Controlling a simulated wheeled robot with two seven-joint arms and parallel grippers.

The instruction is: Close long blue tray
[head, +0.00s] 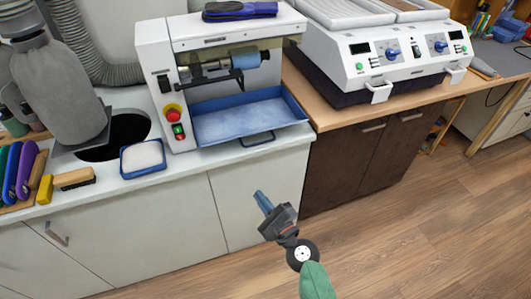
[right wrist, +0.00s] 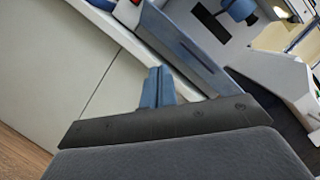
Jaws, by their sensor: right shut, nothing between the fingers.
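The long blue tray (head: 250,120) sits under the grinding machine (head: 168,75) on the white counter in the head view. It sticks out at the front, with a dark handle (head: 257,139) below its front edge. My right gripper (head: 261,196) is shut and empty. It is in front of the cabinet, below and apart from the tray in the head view. In the right wrist view the shut blue fingers (right wrist: 157,85) point towards the tray's front wall (right wrist: 180,50). Whether they touch it cannot be told from that view. My left gripper is not in view.
A small blue tray of white material (head: 143,157) stands on the counter left of the machine, near a brush (head: 75,179) and a round dark hole (head: 115,137). A white two-panel machine (head: 385,50) stands on the wooden counter at right. The floor (head: 420,220) at right is clear.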

